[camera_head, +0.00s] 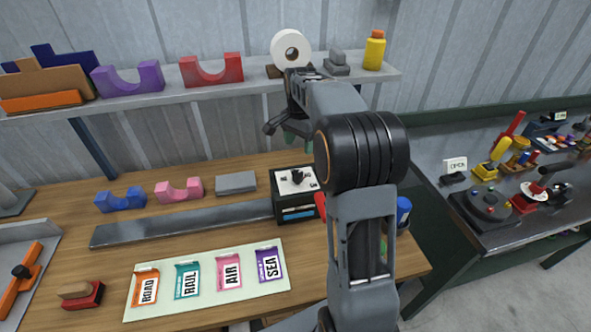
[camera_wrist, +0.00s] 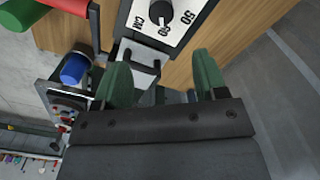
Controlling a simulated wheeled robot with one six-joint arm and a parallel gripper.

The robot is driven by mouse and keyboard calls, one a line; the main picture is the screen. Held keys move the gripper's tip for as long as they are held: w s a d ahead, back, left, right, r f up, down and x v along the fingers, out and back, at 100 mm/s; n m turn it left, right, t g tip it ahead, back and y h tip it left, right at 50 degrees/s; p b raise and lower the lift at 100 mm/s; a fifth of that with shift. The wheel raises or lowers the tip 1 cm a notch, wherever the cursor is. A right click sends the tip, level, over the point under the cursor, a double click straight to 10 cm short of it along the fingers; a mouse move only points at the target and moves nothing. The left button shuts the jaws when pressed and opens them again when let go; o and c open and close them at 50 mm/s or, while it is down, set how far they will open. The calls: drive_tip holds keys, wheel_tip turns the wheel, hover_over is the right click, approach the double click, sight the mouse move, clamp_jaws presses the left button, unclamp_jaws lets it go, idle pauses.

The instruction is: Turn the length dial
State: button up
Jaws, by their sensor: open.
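The length dial (camera_head: 297,177) is a black pointer knob on a white panel, on top of a dark box (camera_head: 287,207) on the wooden bench. In the wrist view the dial (camera_wrist: 159,12) shows at the top edge, partly cut off, with "CM" and number marks around it. My gripper (camera_wrist: 160,68) is open and empty; its two green fingers stand apart, below the dial in that view and not touching it. In the head view my gripper (camera_head: 292,128) is mostly hidden by my arm and hangs above the bench, behind and above the box.
A shelf with coloured saddle blocks (camera_head: 211,70), a white roll (camera_head: 290,48) and a yellow bottle (camera_head: 374,50) runs behind my arm. A label sheet (camera_head: 207,282) and a grey bar (camera_head: 180,224) lie left of the box. A blue can (camera_head: 403,211) stands right.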

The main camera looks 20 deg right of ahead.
sight(298, 173)
drive_tip(key=f, duration=0.8)
drive_tip(key=f+p, duration=0.1)
drive_tip(key=f, duration=0.3)
drive_tip(key=shift+a+f, duration=0.3)
drive_tip(key=shift+c, duration=0.5)
drive_tip(key=c, duration=0.8)
drive_tip(key=shift+c, duration=0.2)
